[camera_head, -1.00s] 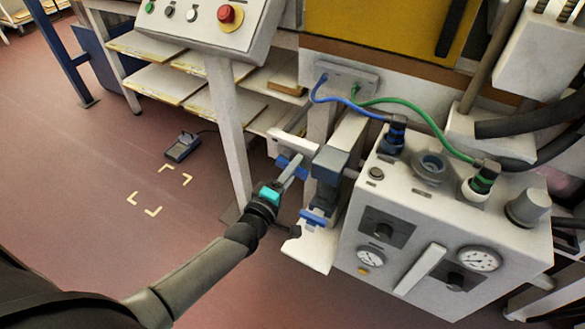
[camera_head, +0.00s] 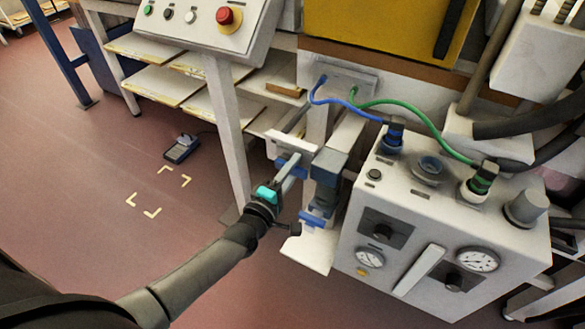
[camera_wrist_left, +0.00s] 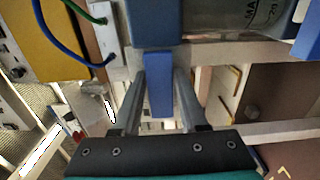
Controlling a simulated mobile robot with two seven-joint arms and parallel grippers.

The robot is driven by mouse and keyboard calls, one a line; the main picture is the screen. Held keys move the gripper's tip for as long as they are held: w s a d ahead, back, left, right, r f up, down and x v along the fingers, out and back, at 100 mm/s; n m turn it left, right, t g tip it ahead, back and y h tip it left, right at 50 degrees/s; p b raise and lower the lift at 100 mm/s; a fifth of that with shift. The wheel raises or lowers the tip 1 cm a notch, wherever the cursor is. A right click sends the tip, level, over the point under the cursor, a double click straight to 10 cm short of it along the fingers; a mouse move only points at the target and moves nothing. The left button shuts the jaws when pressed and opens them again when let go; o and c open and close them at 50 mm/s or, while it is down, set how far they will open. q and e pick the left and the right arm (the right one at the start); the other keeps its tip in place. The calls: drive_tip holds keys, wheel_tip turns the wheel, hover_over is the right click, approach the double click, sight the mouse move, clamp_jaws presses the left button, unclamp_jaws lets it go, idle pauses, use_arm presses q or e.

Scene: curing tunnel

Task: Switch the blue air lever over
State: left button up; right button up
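The blue air lever shows in the left wrist view (camera_wrist_left: 160,90) as a flat blue bar below a wider blue block (camera_wrist_left: 154,22). In the head view a blue part (camera_head: 283,163) shows at the fingertips of my left gripper (camera_head: 292,176), beside a white bracket. In the left wrist view the fingers stand either side of the lever, with narrow gaps, so the gripper looks open around it. The gripper partly hides the lever in the head view. My right gripper is out of view.
A white cabinet with gauges (camera_head: 440,245) stands close on the right. A second blue part (camera_head: 312,219) sits just below the gripper. Blue and green hoses (camera_head: 437,127) run above. A control panel (camera_head: 205,20) stands behind.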

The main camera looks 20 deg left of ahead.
use_arm(q)
drive_tip(key=o, duration=0.3)
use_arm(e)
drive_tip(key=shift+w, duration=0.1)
use_arm(q)
drive_tip(key=shift+s, duration=0.1)
drive_tip(key=s+a+p, duration=0.1)
drive_tip(key=s+p, duration=0.2)
drive_tip(key=s, duration=1.2)
drive_tip(key=shift+a, duration=0.15)
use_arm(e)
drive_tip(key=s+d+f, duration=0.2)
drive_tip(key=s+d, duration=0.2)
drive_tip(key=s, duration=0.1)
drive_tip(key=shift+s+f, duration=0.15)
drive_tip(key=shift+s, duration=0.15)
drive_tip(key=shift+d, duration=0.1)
